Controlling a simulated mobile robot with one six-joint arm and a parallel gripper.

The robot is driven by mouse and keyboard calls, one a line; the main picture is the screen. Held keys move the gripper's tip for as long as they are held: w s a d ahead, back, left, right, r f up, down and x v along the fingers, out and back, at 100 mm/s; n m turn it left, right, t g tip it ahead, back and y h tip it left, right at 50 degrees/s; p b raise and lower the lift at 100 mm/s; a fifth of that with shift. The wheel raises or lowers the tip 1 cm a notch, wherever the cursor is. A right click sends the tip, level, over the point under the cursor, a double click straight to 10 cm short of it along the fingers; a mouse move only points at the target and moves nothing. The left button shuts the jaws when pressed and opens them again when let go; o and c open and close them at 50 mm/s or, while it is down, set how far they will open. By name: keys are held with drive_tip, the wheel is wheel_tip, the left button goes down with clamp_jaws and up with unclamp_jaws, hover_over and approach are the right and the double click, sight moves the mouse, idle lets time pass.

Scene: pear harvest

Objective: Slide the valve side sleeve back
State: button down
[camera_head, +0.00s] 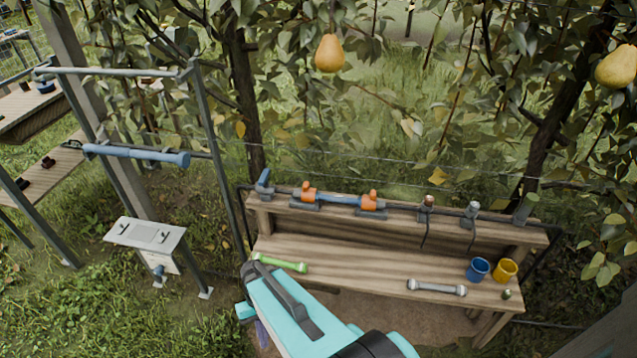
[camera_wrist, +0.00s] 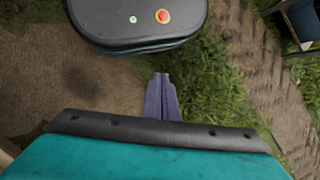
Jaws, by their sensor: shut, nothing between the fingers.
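On the bench's raised back shelf, a blue pipe (camera_head: 340,200) lies level between a left orange fitting (camera_head: 308,193) and a right orange fitting (camera_head: 371,201), each over a grey mount. I cannot tell which is the valve side sleeve. A blue-grey upright fitting (camera_head: 264,182) stands at the shelf's left end. My gripper (camera_head: 262,336) shows as a small purple tip under my teal arm, in front of the bench and well away from the fittings. In the wrist view my gripper (camera_wrist: 161,82) is shut and empty, over ground and grass. No sleeve shows there.
The bench (camera_head: 340,262) holds a green tool (camera_head: 280,263), a grey tool (camera_head: 436,288), a blue cup (camera_head: 478,269) and a yellow cup (camera_head: 505,270). A metal frame with a blue bar (camera_head: 135,153) stands left. Pears (camera_head: 329,53) hang above, with thin wires behind the shelf.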

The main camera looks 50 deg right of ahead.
sight(309, 188)
drive_tip(key=w+d+r+m+t+y, duration=0.1)
drive_tip(key=w+d+r+m+t, duration=0.1)
drive_tip(key=w+d+r, duration=0.4)
drive_tip(key=w+d+r+m+t+y+p, duration=0.15)
drive_tip(key=d+r, duration=0.25)
drive_tip(key=d, duration=0.5)
drive_tip(key=w+d+r+m+t, duration=0.2)
drive_tip(key=w+d+r, duration=0.2)
drive_tip(key=d+r, duration=0.25)
drive_tip(key=s+d+r+m+t, duration=0.1)
drive_tip(key=s+d+r+t, duration=0.2)
drive_tip(key=d+r, duration=0.7)
drive_tip(key=s+d+r+m+t, duration=0.1)
drive_tip(key=s+d+r+t, duration=0.2)
drive_tip(key=d+r, duration=0.7)
drive_tip(key=d, duration=0.5)
drive_tip(key=shift+s+d+r+h+p, duration=0.25)
drive_tip(key=shift+d+r+h+p, duration=0.1)
drive_tip(key=shift+d+r, duration=0.05)
drive_tip(key=shift+m, duration=0.25)
